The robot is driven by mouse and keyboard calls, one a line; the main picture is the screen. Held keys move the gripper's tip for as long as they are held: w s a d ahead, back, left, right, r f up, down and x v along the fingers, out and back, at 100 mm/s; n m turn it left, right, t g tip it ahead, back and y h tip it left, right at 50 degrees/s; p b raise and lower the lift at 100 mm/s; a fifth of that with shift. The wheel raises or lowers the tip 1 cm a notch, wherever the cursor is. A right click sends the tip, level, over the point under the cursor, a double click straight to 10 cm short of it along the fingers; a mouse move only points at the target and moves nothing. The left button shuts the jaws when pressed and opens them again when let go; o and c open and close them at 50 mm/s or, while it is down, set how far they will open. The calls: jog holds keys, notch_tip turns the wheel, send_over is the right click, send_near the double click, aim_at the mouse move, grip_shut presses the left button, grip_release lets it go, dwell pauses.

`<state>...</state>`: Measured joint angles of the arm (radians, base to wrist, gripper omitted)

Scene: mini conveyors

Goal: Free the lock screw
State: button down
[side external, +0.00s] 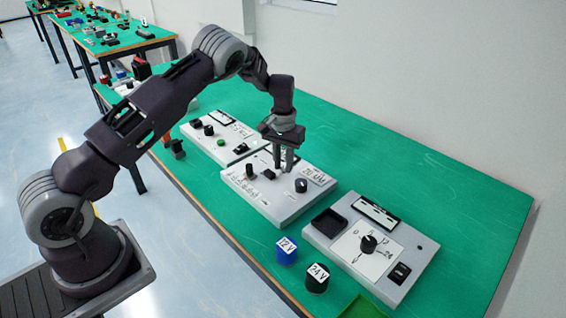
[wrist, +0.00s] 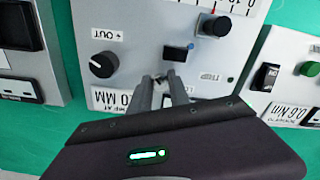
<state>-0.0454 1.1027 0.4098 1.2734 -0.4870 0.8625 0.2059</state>
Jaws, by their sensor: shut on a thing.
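The middle light-grey panel (side external: 290,213) lies on the green table, and part of it fills the middle of the wrist view (wrist: 135,22). My gripper (side external: 283,170) reaches straight down over this panel. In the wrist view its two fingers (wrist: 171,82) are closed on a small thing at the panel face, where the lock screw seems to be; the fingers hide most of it. A black knob marked OUT (wrist: 103,64) is left of the fingers. A small dark block (wrist: 177,53) and a black round knob (wrist: 214,26) stand beyond them.
A grey panel with a rotary dial (side external: 325,226) stands at right, with a blue 12 V cylinder (side external: 286,251) and a black 24 V cylinder (side external: 317,278) before it. Another panel (side external: 197,138) is at left. The green table behind the panels is clear.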

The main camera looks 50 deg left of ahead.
jog(key=n, duration=0.4)
jog(key=shift+d+n, duration=0.1)
jog(key=shift+n, duration=0.2)
jog(key=shift+w+n, duration=0.15)
jog(key=shift+n, duration=2.05)
jog(key=c, duration=1.2)
grip_release()
jog(key=shift+r, duration=0.1)
